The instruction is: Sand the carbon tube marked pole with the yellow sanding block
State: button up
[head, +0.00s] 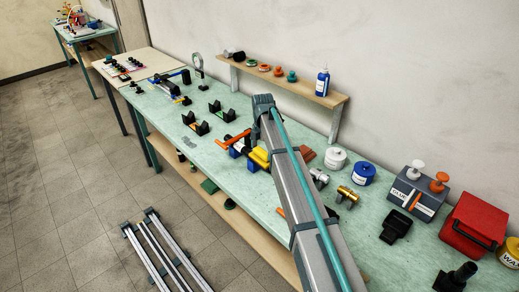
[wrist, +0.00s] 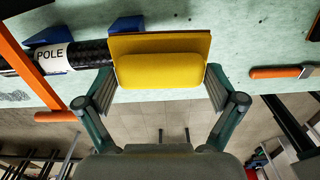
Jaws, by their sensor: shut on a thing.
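The yellow sanding block (wrist: 158,70) is held between the two fingers of my gripper (wrist: 160,86), with a brown edge along its far side. The black carbon tube (wrist: 91,55), with a white POLE label (wrist: 53,58), runs left from the block in the wrist view. The block hides its right part, and I cannot tell whether they touch. Blue supports (wrist: 126,25) show beside the tube. An orange clamp bar (wrist: 28,64) crosses its left part. In the head view the yellow block (head: 260,157) shows left of my arm, which hides most of my gripper.
An orange-handled tool (wrist: 276,72) lies right of the block in the wrist view. On the green bench (head: 300,220), white and blue jars (head: 363,174), a glue holder (head: 412,196) and a red box (head: 472,224) stand to the right. Black V-stands (head: 196,126) stand farther back. A shelf (head: 300,88) runs along the wall.

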jog(key=shift+s+d, duration=0.35)
jog(key=shift+d, duration=0.05)
jog(key=shift+w+a, duration=0.45)
jog(key=shift+w, duration=0.05)
jog(key=shift+w+a, duration=0.55)
jog(key=shift+a, duration=0.15)
jog(key=shift+s+d+f, duration=0.1)
jog(key=shift+s+d, duration=0.35)
jog(key=shift+s, duration=0.05)
jog(key=shift+s+d+r+p, duration=0.2)
jog(key=shift+s+d+p, duration=0.15)
jog(key=shift+s+d, duration=0.4)
jog(key=shift+w+d, duration=0.1)
jog(key=shift+w, duration=0.05)
jog(key=shift+r, duration=0.15)
jog(key=shift+r+p, duration=1.2)
jog(key=shift+r, duration=1.2)
